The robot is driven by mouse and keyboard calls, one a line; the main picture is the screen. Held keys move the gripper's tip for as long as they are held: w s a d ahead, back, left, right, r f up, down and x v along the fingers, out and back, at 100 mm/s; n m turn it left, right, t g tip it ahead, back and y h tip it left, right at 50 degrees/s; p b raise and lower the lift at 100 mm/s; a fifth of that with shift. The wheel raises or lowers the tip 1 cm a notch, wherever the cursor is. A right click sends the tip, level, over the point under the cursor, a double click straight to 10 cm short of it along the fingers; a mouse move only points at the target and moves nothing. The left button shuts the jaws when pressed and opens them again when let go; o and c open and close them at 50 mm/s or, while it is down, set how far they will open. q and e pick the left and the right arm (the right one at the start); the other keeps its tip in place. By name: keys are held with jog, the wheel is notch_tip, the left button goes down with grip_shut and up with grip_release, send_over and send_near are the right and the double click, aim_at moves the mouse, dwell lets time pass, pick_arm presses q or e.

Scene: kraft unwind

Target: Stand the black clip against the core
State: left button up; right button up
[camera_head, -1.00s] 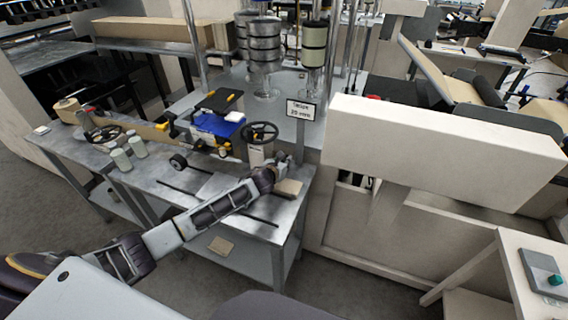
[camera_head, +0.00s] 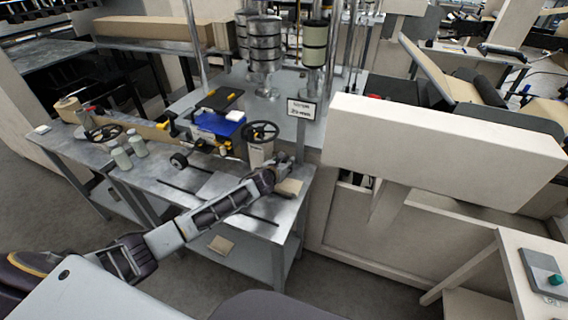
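My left arm reaches in from the left, low across the metal table. My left gripper (camera_head: 282,168) is at the table's right end, just right of a pale upright cylinder (camera_head: 257,153) that may be the core. A black handwheel (camera_head: 261,131) shows at the cylinder's top. The gripper's fingers are too small and partly hidden to tell whether they are open or shut. I cannot make out the black clip; it may be hidden at the gripper. My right gripper is not in view.
The metal table (camera_head: 196,186) has dark slots and some bare top in front of the cylinder. A blue-and-black device (camera_head: 219,124), a black roller (camera_head: 179,161) and pale bottles (camera_head: 121,158) stand left. A tan block (camera_head: 290,187) lies by the gripper. A large beige housing (camera_head: 440,150) stands right.

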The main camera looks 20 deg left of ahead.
pick_arm(q)
jog(key=shift+r, duration=0.15)
jog(key=shift+v, duration=5.65)
jog(key=shift+s+r, duration=0.1)
jog(key=shift+s, duration=0.25)
jog(key=shift+o, duration=0.4)
